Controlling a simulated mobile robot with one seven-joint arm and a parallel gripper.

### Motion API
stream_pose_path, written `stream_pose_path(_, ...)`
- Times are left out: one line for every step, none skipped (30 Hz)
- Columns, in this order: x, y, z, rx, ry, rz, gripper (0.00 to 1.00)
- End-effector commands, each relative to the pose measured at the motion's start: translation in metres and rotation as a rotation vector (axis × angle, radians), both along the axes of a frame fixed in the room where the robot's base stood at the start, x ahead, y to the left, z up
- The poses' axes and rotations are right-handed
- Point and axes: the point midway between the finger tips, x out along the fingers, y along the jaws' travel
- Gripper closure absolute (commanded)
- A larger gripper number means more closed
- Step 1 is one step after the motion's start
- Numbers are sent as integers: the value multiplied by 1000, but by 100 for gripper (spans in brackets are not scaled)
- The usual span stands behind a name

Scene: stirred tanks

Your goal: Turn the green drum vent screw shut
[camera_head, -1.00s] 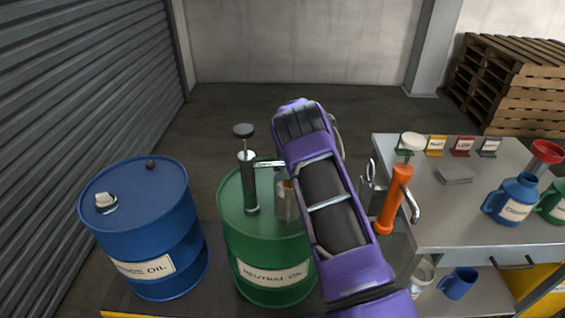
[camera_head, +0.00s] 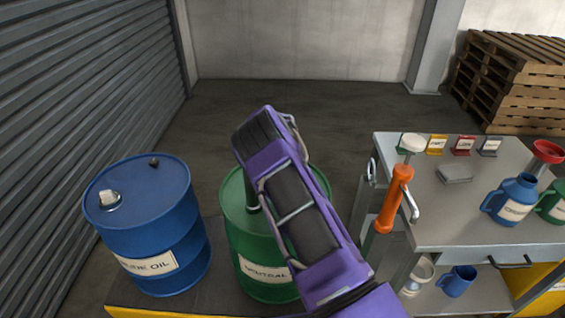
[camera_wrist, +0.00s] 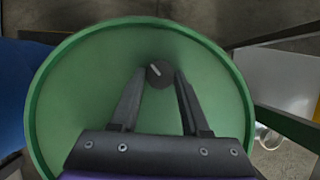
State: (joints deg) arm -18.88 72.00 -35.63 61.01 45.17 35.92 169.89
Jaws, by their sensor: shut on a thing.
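The green drum (camera_head: 262,275) stands in the middle of the head view with a white label on its side. My arm covers much of its top there. In the wrist view its round green lid (camera_wrist: 85,100) fills most of the picture. The vent screw (camera_wrist: 160,75) is a small dark round knob with a pale line across it, near the far part of the lid. My gripper (camera_wrist: 158,78) has its two fingertips on either side of the knob and is shut on it. The pale line points slantwise. In the head view the screw is hidden behind my gripper.
A blue drum (camera_head: 150,225) stands close on the left. An orange pump (camera_head: 394,200) is by the grey bench (camera_head: 450,215) at right, which holds jugs and cards.

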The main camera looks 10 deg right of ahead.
Motion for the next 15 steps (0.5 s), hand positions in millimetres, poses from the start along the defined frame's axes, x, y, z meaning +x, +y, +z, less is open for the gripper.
stream_pose_path(0, 0, 0, -1, 1, -5, 100)
stream_pose_path(0, 0, 0, -1, 1, -8, 100)
stream_pose_path(0, 0, 0, -1, 1, -11, 100)
stream_pose_path(0, 0, 0, 0, 1, -12, 100)
stream_pose_path(0, 0, 0, 1, 1, -14, 100)
stream_pose_path(0, 0, 0, 1, 1, -14, 100)
stream_pose_path(0, 0, 0, 1, 1, -15, 100)
stream_pose_path(0, 0, 0, 1, 2, -15, 100)
stream_pose_path(0, 0, 0, 1, 2, -15, 100)
stream_pose_path(0, 0, 0, 1, 2, -14, 100)
stream_pose_path(0, 0, 0, 1, 2, -14, 100)
stream_pose_path(0, 0, 0, 1, 2, -14, 100)
stream_pose_path(0, 0, 0, 1, 2, -14, 100)
stream_pose_path(0, 0, 0, 1, 2, -14, 100)
stream_pose_path(0, 0, 0, 1, 2, -14, 47)
